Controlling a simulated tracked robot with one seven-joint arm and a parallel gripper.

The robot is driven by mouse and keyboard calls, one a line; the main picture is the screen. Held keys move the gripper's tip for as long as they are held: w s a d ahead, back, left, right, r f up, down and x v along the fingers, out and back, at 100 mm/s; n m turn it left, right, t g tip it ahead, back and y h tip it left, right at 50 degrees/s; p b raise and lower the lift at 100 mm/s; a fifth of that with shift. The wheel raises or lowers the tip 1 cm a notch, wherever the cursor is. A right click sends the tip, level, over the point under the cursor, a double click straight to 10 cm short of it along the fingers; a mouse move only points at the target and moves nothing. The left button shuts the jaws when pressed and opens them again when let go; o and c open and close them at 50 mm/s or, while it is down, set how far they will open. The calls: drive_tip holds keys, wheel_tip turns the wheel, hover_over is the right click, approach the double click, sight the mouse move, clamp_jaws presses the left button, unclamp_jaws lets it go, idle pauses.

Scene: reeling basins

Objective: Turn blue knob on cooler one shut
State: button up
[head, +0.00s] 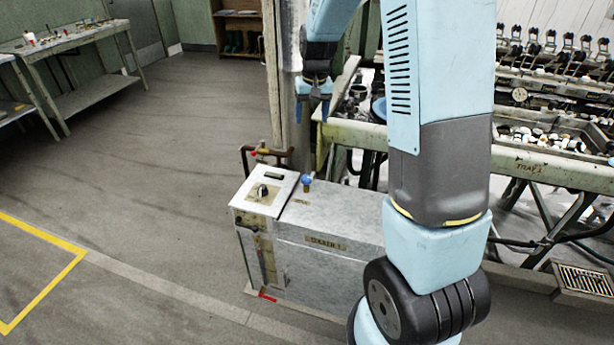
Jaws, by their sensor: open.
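The cooler (335,220) is a grey metal box on the floor, partly hidden on its right by my arm. The blue knob (307,179) stands on a small brass fitting on its top, just right of the raised control panel (264,192). My gripper (313,106) points down with its blue fingers apart and empty. In the picture it is above the blue knob, with a clear gap between them. The label on the cooler's front is too small to read surely.
A black dial (263,190) sits on the panel. A pipe with a red-and-brass valve (263,151) rises behind it. A post (285,90) and the green reeling frame (360,133) stand close behind. Open floor (165,190) lies to the left.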

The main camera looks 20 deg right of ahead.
drive_tip(key=g, duration=0.1)
hover_over(306, 177)
wheel_tip(306, 177, down, 15)
wheel_tip(306, 177, down, 14)
drive_tip(key=shift+c, duration=0.3)
drive_tip(key=c, duration=1)
